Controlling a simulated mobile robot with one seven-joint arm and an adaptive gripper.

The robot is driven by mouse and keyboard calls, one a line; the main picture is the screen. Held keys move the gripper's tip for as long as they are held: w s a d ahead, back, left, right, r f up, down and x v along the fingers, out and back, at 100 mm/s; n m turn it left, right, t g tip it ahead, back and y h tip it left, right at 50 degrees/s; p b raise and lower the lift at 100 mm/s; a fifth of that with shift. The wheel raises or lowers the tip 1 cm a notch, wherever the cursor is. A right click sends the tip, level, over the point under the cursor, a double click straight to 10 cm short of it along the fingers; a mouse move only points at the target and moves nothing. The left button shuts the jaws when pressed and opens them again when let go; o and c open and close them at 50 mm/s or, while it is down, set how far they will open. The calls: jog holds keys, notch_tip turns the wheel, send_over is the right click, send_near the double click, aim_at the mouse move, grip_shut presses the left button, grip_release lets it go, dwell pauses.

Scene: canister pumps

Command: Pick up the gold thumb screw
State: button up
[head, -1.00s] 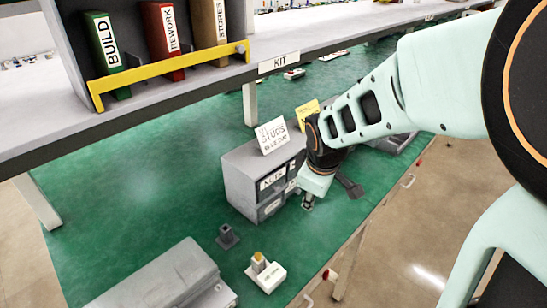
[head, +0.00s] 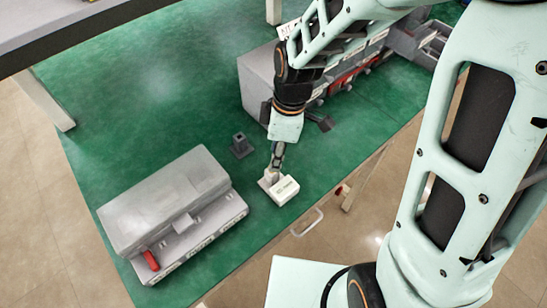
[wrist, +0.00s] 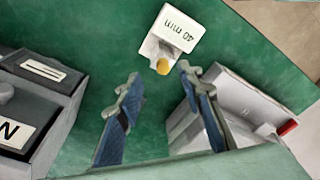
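The gold thumb screw (wrist: 162,66) sits on a small white holder (wrist: 177,29) labelled "40 mm" in the wrist view. The screw's round gold top lies ahead of the fingertips, roughly between them. In the head view, the holder (head: 285,191) stands on the green mat near the front edge, and I cannot make out the screw behind my gripper (head: 277,160). My gripper is above the holder's back end. In the wrist view my gripper (wrist: 158,80) is open, with nothing between its blue-padded fingers.
A grey case (head: 165,195) with a red part stands on the left. A small dark block (head: 241,144) stands behind the holder. The grey drawer unit (head: 255,80) is at the back, near my arm. Bare green mat (head: 130,100) lies at the back left.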

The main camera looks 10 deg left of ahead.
jog(key=shift+s+a+f, duration=0.1)
jog(key=shift+a+f, duration=0.1)
jog(key=shift+f, duration=0.9)
jog(key=shift+s+a+f, duration=0.1)
jog(key=shift+a+f, duration=0.1)
jog(key=shift+f, duration=0.9)
grip_shut()
